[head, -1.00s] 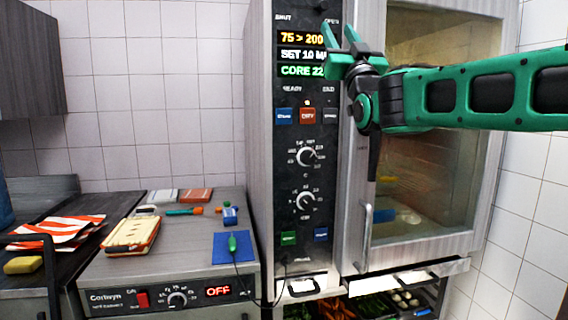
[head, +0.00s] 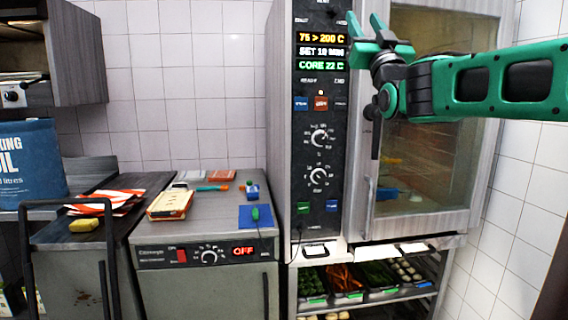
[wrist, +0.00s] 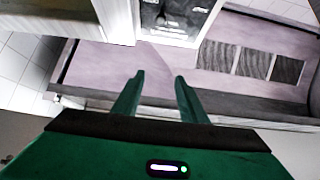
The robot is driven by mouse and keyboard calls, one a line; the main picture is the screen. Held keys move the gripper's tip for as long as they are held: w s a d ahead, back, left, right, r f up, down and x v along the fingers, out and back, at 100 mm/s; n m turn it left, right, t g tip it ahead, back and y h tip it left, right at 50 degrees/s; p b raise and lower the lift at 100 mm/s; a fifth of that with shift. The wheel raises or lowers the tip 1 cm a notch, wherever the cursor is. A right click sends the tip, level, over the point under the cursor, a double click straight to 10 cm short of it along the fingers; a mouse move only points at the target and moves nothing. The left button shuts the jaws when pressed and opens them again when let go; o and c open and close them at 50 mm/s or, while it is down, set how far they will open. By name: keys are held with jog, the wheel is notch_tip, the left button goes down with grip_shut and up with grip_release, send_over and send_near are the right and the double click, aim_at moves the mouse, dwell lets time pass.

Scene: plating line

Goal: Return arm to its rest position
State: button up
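My gripper (head: 364,28) is raised in front of the upper part of the tall oven (head: 278,130), near its display panel. My green arm comes in from the right across the oven's glass door (head: 425,170), which is shut. In the wrist view my gripper (wrist: 156,80) shows its two green fingers apart with nothing between them. The fingertips point towards the room beyond, and no object is held.
A worktop (head: 222,218) on the left holds a blue pad (head: 250,224), a tan box (head: 171,205) and small tools. Left of it are a striped cloth (head: 110,201), a yellow sponge (head: 84,225) and a blue bag (head: 30,165). Trays of vegetables (head: 345,278) sit under the oven.

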jog(key=w+d+f+m+g+h, duration=0.1)
jog(key=d+f+g+h, duration=0.25)
jog(key=d+f, duration=0.45)
jog(key=w+d+f+m+g+h, duration=0.15)
jog(key=d+f+g, duration=0.3)
jog(key=f, duration=0.65)
jog(key=s+d+f+m+g+h, duration=0.1)
jog(key=s+d+f+g, duration=0.3)
jog(key=f, duration=0.5)
jog(key=s+d+f+m+g+h, duration=0.1)
jog(key=s+d+f+g, duration=0.1)
jog(key=s+d+f, duration=0.5)
jog(key=s+d+f+m+g, duration=0.25)
jog(key=s+f+g, duration=0.45)
jog(key=s+f, duration=0.8)
jog(key=s+a+f+g+y, duration=0.1)
jog(key=s+f+g, duration=0.2)
jog(key=s, duration=0.6)
jog(key=s+a+f+m+g+y, duration=0.1)
jog(key=s+a+f+g+y, duration=0.1)
jog(key=s+f, duration=0.4)
jog(key=s, duration=0.4)
jog(key=shift+a+g, duration=0.25)
jog(key=shift+g, duration=0.15)
jog(key=shift+s, duration=0.1)
